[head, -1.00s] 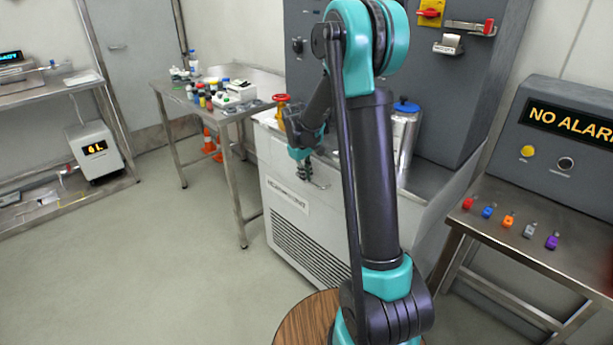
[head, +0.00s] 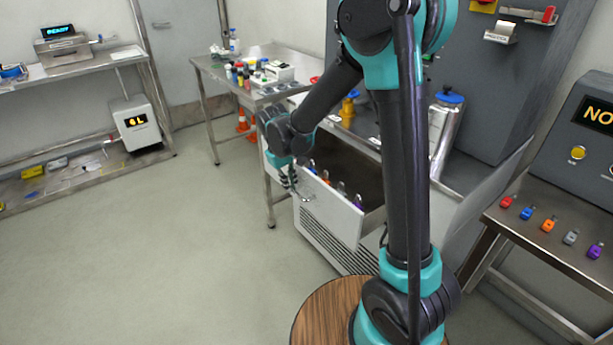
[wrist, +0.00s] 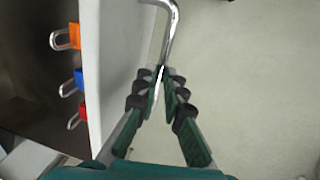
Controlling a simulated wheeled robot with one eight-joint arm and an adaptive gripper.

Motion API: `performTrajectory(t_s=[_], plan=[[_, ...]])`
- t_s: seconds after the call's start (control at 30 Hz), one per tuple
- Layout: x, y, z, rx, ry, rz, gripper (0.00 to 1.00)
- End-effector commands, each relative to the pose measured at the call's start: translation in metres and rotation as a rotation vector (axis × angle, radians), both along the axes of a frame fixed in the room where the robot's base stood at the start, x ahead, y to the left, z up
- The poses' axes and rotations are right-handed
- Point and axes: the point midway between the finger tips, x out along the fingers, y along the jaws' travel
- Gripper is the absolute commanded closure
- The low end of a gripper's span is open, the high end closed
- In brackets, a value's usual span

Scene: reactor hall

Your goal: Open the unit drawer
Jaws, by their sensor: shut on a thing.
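The unit drawer (head: 332,207) is pulled out of the white cabinet, and its dark inside shows in the head view. Its pale front panel (wrist: 110,60) runs down the left of the wrist view. The bent metal handle (wrist: 171,25) stands out from that front. My gripper (wrist: 168,76) is shut on the handle, its fingertips around the near part of the bar. In the head view my gripper (head: 289,182) is at the left end of the drawer front; its fingers are small there.
Inside the drawer hang an orange padlock (wrist: 68,38), a blue padlock (wrist: 77,82) and a red padlock (wrist: 78,115). A steel table (head: 203,69) with bottles stands left of the cabinet. The floor (head: 150,250) before the drawer is clear.

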Motion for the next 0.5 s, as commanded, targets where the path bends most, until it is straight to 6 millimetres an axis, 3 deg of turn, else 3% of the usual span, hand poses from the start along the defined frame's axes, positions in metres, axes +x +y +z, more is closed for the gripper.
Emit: performTrajectory(t_s=[0.2, 0.5], plan=[[-0.018, 0.026, 0.0, 0.0, 0.0, 0.003, 1.0], [-0.025, 0.036, 0.0, 0.001, -0.001, 0.0, 1.0]])
